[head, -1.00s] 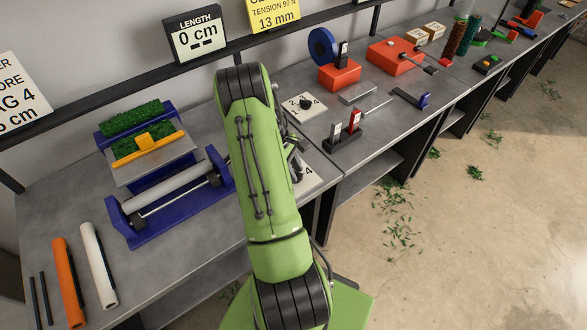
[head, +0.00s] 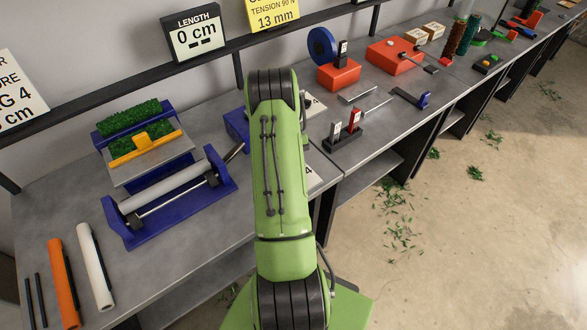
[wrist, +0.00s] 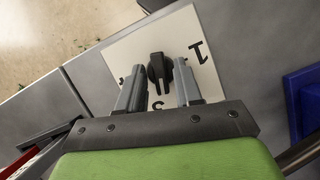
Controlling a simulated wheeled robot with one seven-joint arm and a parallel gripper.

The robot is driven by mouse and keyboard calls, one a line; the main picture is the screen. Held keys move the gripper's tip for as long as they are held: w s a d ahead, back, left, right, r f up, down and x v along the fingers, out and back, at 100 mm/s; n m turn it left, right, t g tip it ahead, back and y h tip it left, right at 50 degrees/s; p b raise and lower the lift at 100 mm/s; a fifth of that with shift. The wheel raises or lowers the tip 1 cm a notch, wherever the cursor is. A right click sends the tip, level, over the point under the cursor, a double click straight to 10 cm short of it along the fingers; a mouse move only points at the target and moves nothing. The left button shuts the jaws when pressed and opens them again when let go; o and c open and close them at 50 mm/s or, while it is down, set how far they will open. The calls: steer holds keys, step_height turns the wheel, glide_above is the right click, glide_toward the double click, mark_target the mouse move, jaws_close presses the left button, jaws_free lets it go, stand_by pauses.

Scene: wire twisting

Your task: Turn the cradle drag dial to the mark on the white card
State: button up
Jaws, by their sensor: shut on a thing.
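The black dial knob (wrist: 159,70) stands on a white numbered plate (wrist: 132,50) in the wrist view. A 1 and a 3 show on the plate; other figures are partly hidden. My gripper (wrist: 160,76) has one finger on each side of the knob and is shut on it. The knob's narrow end points down the wrist picture, roughly towards the 3. In the head view my green arm hides the gripper and knob; only the plate's edge (head: 315,172) shows.
The blue cradle (head: 170,228) with its pale roller lies left of my arm. A blue block (head: 236,124) stands behind. Right of my arm are a black stand (head: 342,143) with red and grey parts and a red block (head: 338,74). The table's front edge is close.

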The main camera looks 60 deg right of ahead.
steer(key=m, duration=0.2)
steer(key=m+t+y, duration=0.1)
steer(key=m, duration=0.1)
steer(key=shift+s+d+m, duration=0.1)
steer(key=shift+s+m, duration=0.05)
steer(key=shift+m, duration=0.15)
steer(key=m+t, duration=0.2)
steer(key=m, duration=0.1)
steer(key=shift+s+m+y, duration=0.1)
steer(key=shift+m+y, duration=0.2)
steer(key=m, duration=0.2)
steer(key=m+t+p, duration=0.1)
steer(key=m, duration=0.1)
steer(key=shift+s+t, duration=0.15)
steer(key=shift+t, duration=0.15)
jaws_close()
steer(key=shift+a+f+m+t+p, duration=0.1)
steer(key=shift+m+t+p, duration=0.2)
steer(key=shift+m, duration=0.4)
steer(key=shift+a+f+m+t+p, duration=0.1)
steer(key=shift+m+p, duration=0.25)
steer(key=shift+m, duration=0.35)
